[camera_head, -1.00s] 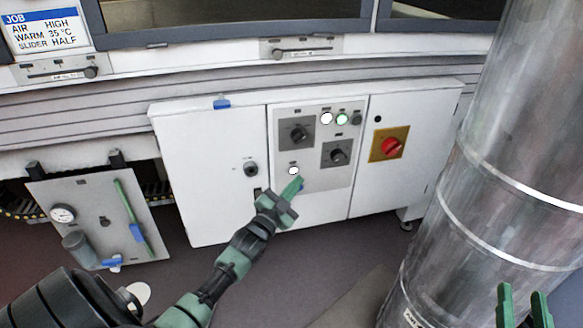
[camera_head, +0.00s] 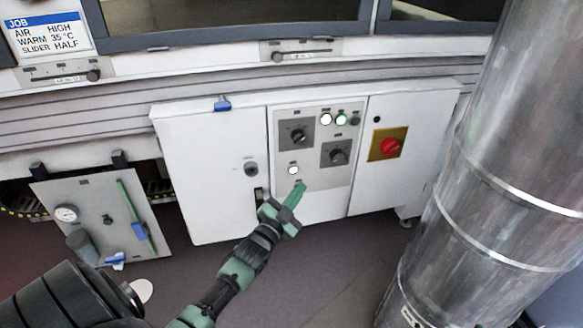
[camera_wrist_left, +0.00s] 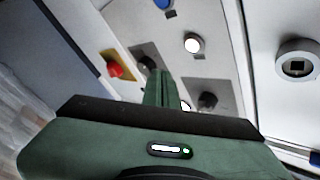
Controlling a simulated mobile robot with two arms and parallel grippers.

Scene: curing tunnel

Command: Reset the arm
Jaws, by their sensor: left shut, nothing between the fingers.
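My left arm reaches in from the lower left in the head view. Its green left gripper (camera_head: 298,192) is shut and empty, with its fingers pointing up at the control panel (camera_head: 312,182), just below a lit white button (camera_head: 293,170). Whether the tips touch the panel cannot be told. In the left wrist view the shut fingers (camera_wrist_left: 160,88) point toward the panel and partly cover a lit light. My right gripper cannot be made out in the head view.
The white cabinet (camera_head: 210,190) carries dark knobs (camera_head: 297,136), a lit green button (camera_head: 341,119) and a red switch (camera_head: 390,146). A large metal duct (camera_head: 480,170) stands at the right. A grey gauge panel (camera_head: 90,205) hangs at the left. A job sign (camera_head: 45,33) is above.

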